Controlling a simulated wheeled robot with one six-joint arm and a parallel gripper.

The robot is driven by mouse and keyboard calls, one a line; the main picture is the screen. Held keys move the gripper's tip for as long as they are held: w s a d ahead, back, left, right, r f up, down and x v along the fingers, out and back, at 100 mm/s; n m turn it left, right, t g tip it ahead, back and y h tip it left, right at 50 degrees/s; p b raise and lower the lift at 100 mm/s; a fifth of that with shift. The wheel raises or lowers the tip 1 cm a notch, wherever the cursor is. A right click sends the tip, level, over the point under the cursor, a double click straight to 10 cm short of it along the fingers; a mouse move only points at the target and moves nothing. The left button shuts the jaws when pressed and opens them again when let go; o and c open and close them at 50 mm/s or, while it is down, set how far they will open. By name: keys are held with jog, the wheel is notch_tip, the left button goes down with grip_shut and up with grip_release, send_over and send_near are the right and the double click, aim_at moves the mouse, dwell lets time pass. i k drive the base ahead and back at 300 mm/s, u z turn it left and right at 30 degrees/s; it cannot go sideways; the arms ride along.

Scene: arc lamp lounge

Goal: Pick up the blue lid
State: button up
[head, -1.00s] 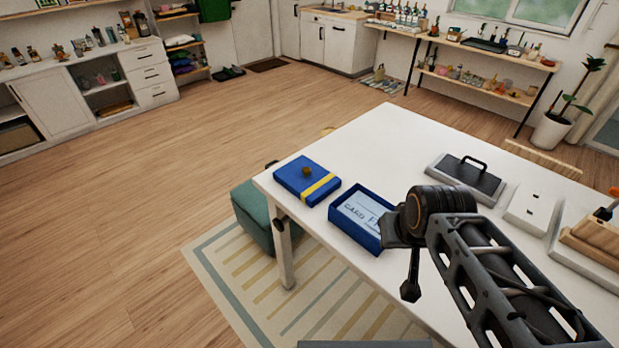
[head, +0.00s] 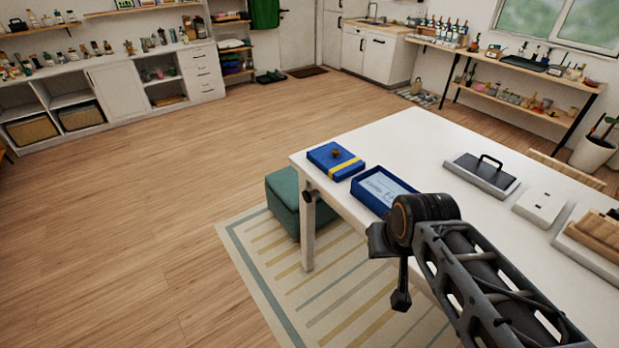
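The blue lid (head: 328,158) lies on the white table near its left corner. My arm covers part of the box. My gripper (head: 401,298) hangs down in front of the table's near edge, nearer to me than the lid and to its right. Its fingers look thin and blurred from here, and I cannot tell whether they are open.
The white table (head: 425,140) also holds a grey block with a black handle (head: 483,172), a white plate (head: 540,205) and a wooden piece on a tray. A green stool (head: 285,200) stands beneath the left corner. The wood floor (head: 140,220) at left is clear.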

aim_at(339, 164)
jog(key=u, duration=0.1)
jog(key=k, duration=0.55)
jog(key=u, duration=1.25)
jog(key=i, duration=1.35)
jog(key=z, duration=0.5)
jog(key=i, duration=0.8)
jog(key=z, duration=1.4)
jog(key=i, duration=0.45)
jog(key=z, duration=0.35)
